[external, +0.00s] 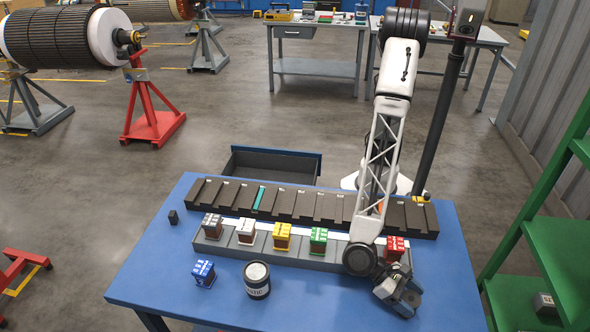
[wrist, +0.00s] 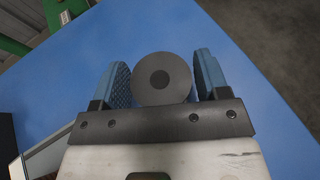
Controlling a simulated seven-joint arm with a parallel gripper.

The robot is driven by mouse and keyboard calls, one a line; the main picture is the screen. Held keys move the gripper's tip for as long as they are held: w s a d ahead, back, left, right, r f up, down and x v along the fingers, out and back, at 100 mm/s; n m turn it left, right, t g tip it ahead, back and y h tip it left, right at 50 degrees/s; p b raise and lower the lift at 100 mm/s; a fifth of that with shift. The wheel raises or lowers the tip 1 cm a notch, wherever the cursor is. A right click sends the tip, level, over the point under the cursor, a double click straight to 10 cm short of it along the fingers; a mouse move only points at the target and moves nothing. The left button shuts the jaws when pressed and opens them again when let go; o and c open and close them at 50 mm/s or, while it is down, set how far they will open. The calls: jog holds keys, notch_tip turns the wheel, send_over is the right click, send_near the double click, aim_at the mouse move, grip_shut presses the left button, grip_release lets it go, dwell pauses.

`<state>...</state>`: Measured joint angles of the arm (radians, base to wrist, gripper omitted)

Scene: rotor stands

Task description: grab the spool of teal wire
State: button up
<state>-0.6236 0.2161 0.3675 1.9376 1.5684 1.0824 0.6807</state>
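My gripper (external: 400,297) hangs low over the right front part of the blue table, tilted. The wrist view shows its two blue textured finger pads (wrist: 162,82) set apart. A grey disc with a darker centre (wrist: 161,78) fills most of the gap between them, close to both pads. It may be the flat end of a spool. Any wire on it is hidden, and I cannot tell whether the pads press on it. A teal strip (external: 258,198) lies in a slot of the dark rack. I cannot identify a spool of teal wire in either view.
The long dark slotted rack (external: 300,205) crosses the table (external: 330,300). In front of it, a grey rail (external: 260,246) holds several small blocks with coloured tops. A blue block (external: 203,273) and a dark labelled can (external: 257,280) stand nearer. Green shelving (external: 560,250) stands right.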

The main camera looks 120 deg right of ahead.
aim_at(411, 298)
jog(key=c, duration=0.7)
jog(key=shift+r, duration=0.15)
jog(key=shift+r, duration=4.85)
